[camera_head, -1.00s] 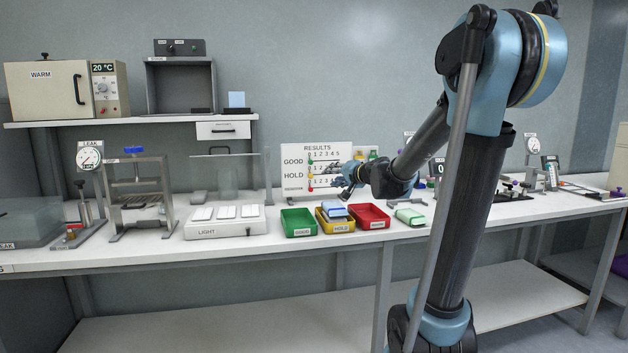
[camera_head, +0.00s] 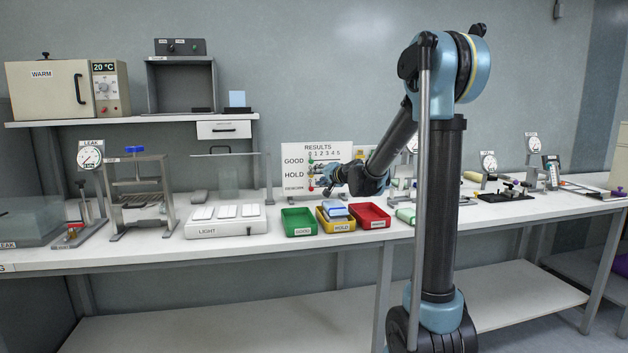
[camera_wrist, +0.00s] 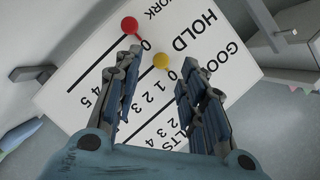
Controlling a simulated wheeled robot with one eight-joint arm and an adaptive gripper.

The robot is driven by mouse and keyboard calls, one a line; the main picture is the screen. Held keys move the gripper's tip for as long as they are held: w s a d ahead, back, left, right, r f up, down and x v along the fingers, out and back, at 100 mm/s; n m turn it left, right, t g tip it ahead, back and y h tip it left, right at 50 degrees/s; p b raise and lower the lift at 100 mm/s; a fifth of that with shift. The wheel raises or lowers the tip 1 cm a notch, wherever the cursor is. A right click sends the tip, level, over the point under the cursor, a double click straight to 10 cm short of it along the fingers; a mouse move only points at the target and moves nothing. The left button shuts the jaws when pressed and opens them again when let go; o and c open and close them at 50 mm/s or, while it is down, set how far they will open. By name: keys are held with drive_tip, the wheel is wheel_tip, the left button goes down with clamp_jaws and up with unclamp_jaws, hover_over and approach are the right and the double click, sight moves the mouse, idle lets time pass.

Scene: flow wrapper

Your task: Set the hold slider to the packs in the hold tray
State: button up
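The white RESULTS board (camera_head: 302,150) stands against the wall with GOOD, HOLD and rework rows. In the wrist view it appears turned around. The yellow hold slider knob (camera_wrist: 161,61) is by the 0 of the HOLD row. My gripper (camera_wrist: 162,62) is open, its fingers on either side of the yellow knob in the picture; contact is not visible. My gripper (camera_head: 328,183) is in front of the board in the head view. The yellow hold tray (camera_head: 341,227) holds light blue packs (camera_head: 335,209), seemingly overlapping; their exact count is unclear.
The red rework knob (camera_wrist: 130,25) sits close beside the left finger in the wrist view. A green tray (camera_head: 299,231) and a red tray (camera_head: 374,222) flank the hold tray. A light box (camera_head: 226,228) stands left of them.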

sight(312, 176)
drive_tip(key=shift+x, duration=1.85)
drive_tip(key=shift+c, duration=0.6)
